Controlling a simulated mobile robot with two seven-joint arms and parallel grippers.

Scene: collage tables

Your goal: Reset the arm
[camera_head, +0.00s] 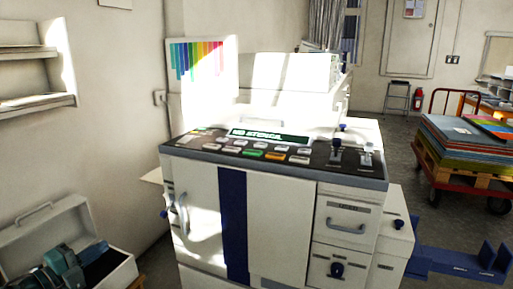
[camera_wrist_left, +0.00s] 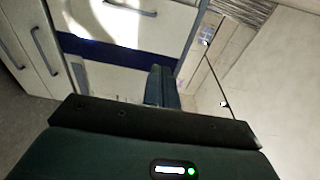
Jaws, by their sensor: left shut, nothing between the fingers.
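My left gripper (camera_head: 94,251) is at the lower left of the head view, teal and dark, in front of an open white case (camera_head: 52,222). In the left wrist view its fingers (camera_wrist_left: 161,86) are together, with nothing between them. Behind them in that view are a white cabinet front with a dark blue band and handles. My right gripper is in neither view.
A white duplicating machine (camera_head: 203,205) with a button panel (camera_head: 265,148) fills the middle. A wall shelf (camera_head: 38,103) is at upper left. A red cart (camera_head: 463,190) with stacked coloured sheets stands right. A blue metal frame (camera_head: 452,262) is low right. Grey floor shows between machine and cart.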

